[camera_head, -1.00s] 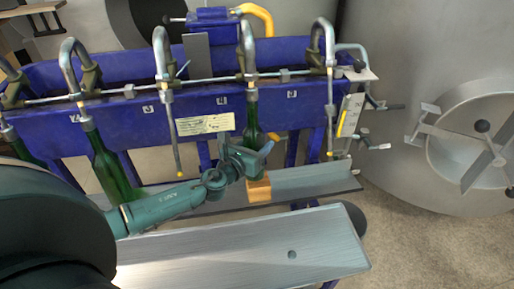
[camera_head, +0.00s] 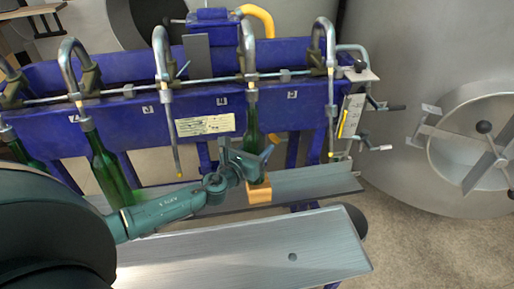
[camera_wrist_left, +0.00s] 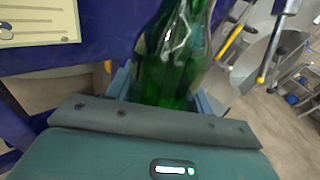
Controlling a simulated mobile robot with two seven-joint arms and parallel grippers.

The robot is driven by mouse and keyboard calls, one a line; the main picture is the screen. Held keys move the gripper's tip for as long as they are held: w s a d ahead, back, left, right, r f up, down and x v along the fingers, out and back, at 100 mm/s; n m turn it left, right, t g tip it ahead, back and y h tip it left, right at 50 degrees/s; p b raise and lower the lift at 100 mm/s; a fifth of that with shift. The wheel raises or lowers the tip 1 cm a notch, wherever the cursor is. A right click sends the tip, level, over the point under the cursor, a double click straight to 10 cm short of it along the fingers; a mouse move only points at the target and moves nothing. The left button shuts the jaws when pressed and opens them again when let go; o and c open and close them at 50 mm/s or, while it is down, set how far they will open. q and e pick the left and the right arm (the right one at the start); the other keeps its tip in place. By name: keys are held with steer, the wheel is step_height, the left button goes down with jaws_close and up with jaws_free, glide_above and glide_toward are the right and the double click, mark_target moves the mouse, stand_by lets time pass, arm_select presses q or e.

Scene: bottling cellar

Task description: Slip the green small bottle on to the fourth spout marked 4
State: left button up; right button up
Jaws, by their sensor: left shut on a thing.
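The green small bottle (camera_head: 253,132) stands upright below the spout (camera_head: 250,62) beside the label 4 (camera_head: 222,101). Its neck meets the lower end of the spout, and the spout tip inside the neck cannot be made out. My left gripper (camera_head: 250,163) is shut on the bottle's lower body. In the left wrist view the green bottle (camera_wrist_left: 172,62) sits between the fingers, its neck out of the picture. A tan block (camera_head: 259,193) is at the bottle's base; whether they touch is unclear. My right gripper is not in view.
Another green bottle (camera_head: 108,170) hangs at the spout by label 2, and one more (camera_head: 25,152) is at the far left. Free spouts by labels 3 (camera_head: 177,140) and 5 (camera_head: 331,120) flank mine. A metal shelf (camera_head: 315,182) runs below; a grey bench (camera_head: 240,250) lies in front.

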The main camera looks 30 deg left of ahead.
arm_select(q)
steer(key=shift+f+b, duration=0.4)
steer(key=o, duration=1)
steer(key=shift+o, duration=1.3)
steer(key=shift+s+f, duration=0.1)
steer(key=s+a+r, duration=0.1)
steer(key=s, duration=1.2)
steer(key=shift+r, duration=0.3)
